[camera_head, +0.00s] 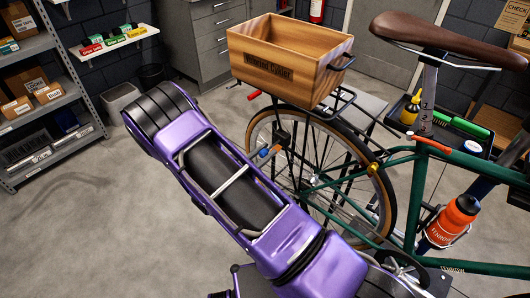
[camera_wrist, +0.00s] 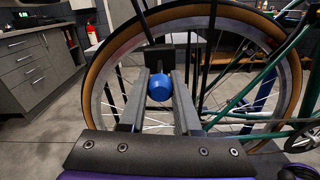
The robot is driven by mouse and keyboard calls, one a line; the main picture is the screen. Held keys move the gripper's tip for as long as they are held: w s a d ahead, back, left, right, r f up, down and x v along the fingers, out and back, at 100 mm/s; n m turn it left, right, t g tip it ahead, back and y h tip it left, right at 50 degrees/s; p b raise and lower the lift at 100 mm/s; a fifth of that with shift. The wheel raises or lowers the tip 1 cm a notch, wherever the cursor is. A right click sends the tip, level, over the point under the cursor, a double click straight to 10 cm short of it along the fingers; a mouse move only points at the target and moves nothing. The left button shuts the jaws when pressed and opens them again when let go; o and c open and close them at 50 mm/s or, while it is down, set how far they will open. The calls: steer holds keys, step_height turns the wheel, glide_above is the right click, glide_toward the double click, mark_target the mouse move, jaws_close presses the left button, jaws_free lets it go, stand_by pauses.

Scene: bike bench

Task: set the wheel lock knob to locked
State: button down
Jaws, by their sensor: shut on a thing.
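In the wrist view a round blue knob (camera_wrist: 160,87) sits between the two grey fingers of my gripper (camera_wrist: 163,78), in front of the bike's rear wheel. The fingers are closed on its sides. A dark block with a thin upright post stands directly behind the knob. No clear lock marking shows, so I cannot tell the knob's setting. In the head view the rear wheel (camera_head: 375,205) stands right of my purple arm, and my gripper is hidden there. A small blue and orange piece (camera_head: 268,151) shows beside the wheel; I cannot tell whether it is the knob.
The green bike frame (camera_head: 415,190) and an orange bottle (camera_head: 453,220) are on the right. A wooden crate (camera_head: 285,55) sits over the rear wheel. A tool tray (camera_head: 465,137) is behind the bike.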

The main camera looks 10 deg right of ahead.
stand_by(0.5)
steer(key=b+x, duration=0.1)
steer(key=x, duration=0.2)
steer(key=c, duration=0.6)
jaws_free()
steer(key=shift+s, duration=0.1)
steer(key=v, duration=1.7)
steer(key=shift+a, duration=0.3)
steer(key=shift+s, duration=0.1)
